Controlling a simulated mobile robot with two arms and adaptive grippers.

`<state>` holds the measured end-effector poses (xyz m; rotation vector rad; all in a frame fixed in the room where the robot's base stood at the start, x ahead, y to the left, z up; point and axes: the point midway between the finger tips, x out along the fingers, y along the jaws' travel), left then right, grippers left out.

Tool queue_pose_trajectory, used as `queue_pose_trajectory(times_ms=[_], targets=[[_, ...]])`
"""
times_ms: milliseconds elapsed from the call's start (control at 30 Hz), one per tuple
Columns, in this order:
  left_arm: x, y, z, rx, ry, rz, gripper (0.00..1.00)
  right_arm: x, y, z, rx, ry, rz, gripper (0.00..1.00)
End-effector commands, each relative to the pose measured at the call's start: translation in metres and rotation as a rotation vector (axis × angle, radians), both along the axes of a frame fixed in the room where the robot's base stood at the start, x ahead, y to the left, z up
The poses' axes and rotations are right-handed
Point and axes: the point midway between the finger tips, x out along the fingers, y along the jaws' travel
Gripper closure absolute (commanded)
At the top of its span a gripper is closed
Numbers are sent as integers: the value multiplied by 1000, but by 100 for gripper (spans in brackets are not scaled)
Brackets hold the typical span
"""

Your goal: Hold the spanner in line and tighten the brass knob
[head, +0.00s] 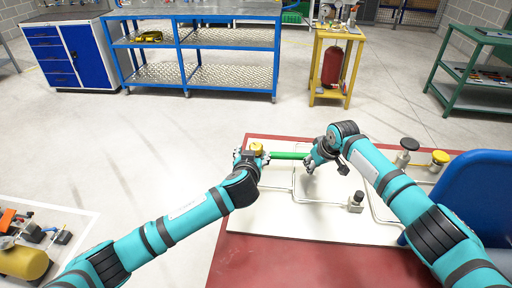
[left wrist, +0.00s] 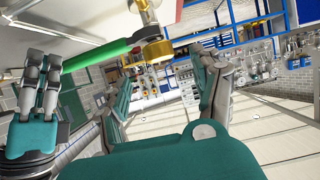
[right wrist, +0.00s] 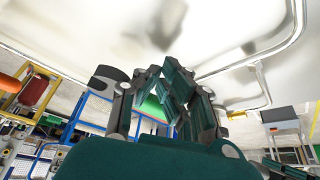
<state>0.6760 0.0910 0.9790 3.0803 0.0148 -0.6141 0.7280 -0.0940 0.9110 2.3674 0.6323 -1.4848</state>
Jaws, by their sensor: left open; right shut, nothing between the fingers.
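The brass knob (head: 256,148) is at the back left of the white panel; in the left wrist view the knob (left wrist: 157,52) shows on its stem. The green spanner (head: 288,155) runs from beside the knob to the right; its handle (left wrist: 95,56) also shows in the left wrist view. My left gripper (head: 250,160) is open at the knob, which appears beyond the gap between its fingers (left wrist: 162,80). My right gripper (head: 317,155) is shut and empty by the spanner's right end. Its fingers (right wrist: 172,90) partly hide a green piece. Contact with the spanner cannot be told.
The white panel (head: 290,221) lies on a red table (head: 300,262) and carries pipes. A black knob (head: 409,144) and another yellow knob (head: 440,157) stand at its right. A dark-capped fitting (head: 357,197) stands in front. A blue chair-like shape (head: 475,195) borders the right.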

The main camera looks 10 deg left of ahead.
Motion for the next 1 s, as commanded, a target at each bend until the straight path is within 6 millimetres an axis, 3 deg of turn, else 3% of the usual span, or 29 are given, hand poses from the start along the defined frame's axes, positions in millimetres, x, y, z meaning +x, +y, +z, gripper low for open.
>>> queue_pose_trajectory(times_ms=[200, 400, 633, 967, 1000], targets=[[39, 1, -15, 2, -1, 1, 34, 0, 0, 0, 0, 0, 0, 100], [63, 0, -26, 1, -1, 1, 34, 0, 0, 0, 0, 0, 0, 100], [77, 0, -32, 0, -1, -1, 34, 0, 0, 0, 0, 0, 0, 100], [78, 1, -32, -1, -1, -1, 34, 0, 0, 0, 0, 0, 0, 100], [78, 1, -32, -1, -1, -1, 40, 0, 0, 0, 0, 0, 0, 100]])
